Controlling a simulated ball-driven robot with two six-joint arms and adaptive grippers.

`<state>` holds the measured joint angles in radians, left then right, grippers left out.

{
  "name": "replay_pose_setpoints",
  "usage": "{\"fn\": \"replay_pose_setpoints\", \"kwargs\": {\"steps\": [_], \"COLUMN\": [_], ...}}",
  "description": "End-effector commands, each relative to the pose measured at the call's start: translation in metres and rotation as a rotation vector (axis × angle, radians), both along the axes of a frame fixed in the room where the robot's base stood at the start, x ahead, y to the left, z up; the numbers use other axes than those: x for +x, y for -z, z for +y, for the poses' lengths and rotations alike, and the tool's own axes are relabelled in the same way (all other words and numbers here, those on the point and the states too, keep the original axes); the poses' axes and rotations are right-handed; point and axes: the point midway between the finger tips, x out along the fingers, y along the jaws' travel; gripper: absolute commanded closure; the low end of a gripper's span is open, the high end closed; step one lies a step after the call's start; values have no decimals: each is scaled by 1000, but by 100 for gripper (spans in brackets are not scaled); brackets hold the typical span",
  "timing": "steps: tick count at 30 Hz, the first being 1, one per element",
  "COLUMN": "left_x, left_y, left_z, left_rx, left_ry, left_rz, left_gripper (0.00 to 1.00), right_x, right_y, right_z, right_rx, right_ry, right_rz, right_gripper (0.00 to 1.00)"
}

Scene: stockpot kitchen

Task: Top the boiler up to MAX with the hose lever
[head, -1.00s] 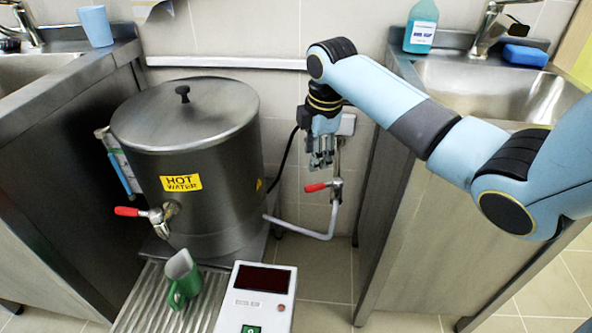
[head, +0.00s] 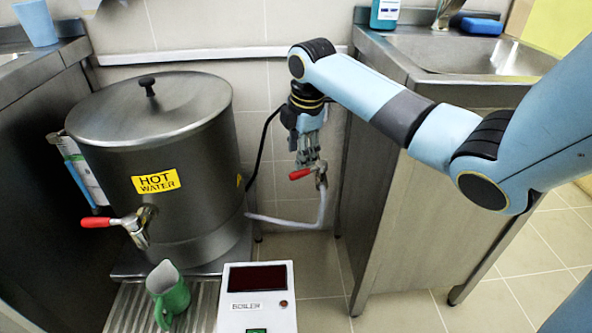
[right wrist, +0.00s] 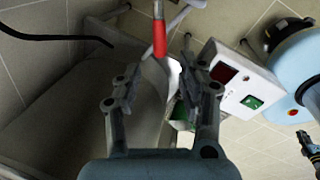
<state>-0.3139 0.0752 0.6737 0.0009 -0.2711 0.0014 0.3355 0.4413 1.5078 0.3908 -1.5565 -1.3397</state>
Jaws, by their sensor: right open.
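The steel boiler (head: 205,150) with a yellow HOT WATER label stands at left in the head view. A level gauge (head: 82,170) is on its left side; its water level is too small to read. The red hose lever (head: 300,174) sits on a valve right of the boiler, and it also shows in the right wrist view (right wrist: 159,38). My right gripper (head: 309,163) is open just above the lever; its fingers (right wrist: 160,75) hold nothing. A dark jaw-like part at the right wrist view's right edge, probably my left gripper (right wrist: 308,146), is cut off.
A pale hose (head: 290,224) runs from the valve to the boiler. A second red-handled tap (head: 135,225) is on the boiler's front, above a green jug (head: 172,295) on a ribbed tray. A white control box (head: 257,310) stands beside it. A sink counter (head: 400,65) is at right.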

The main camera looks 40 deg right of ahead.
Motion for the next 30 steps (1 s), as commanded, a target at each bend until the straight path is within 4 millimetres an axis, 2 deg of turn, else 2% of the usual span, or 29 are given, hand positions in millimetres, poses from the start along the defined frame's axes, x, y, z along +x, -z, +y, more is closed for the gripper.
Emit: {"fn": "replay_pose_setpoints", "kwargs": {"steps": [1, 3, 9, 14, 22, 30], "left_x": [2, 8, 21, 27, 28, 27], "left_y": [7, 11, 17, 18, 17, 18], "left_z": [3, 9, 27, 28, 23, 22], "left_rx": [4, 10, 32, 33, 27, 26], "left_ry": [2, 5, 16, 16, 13, 13], "left_rz": [-1, -3, -10, -12, -16, -15], "left_gripper": [100, 100, 100, 100, 100, 100], "right_x": [1, 4, 10, 13, 13, 13], "right_y": [17, 31, 59, 67, 67, 67], "right_z": [0, -1, -3, -3, -3, -3], "right_rx": [1, 0, 1, -1, -1, -1], "right_ry": [1, 0, 1, -1, -1, -1], "right_rz": [5, 4, 3, 1, -1, 0], "right_gripper": [59, 59, 59, 59, 59, 95]}}
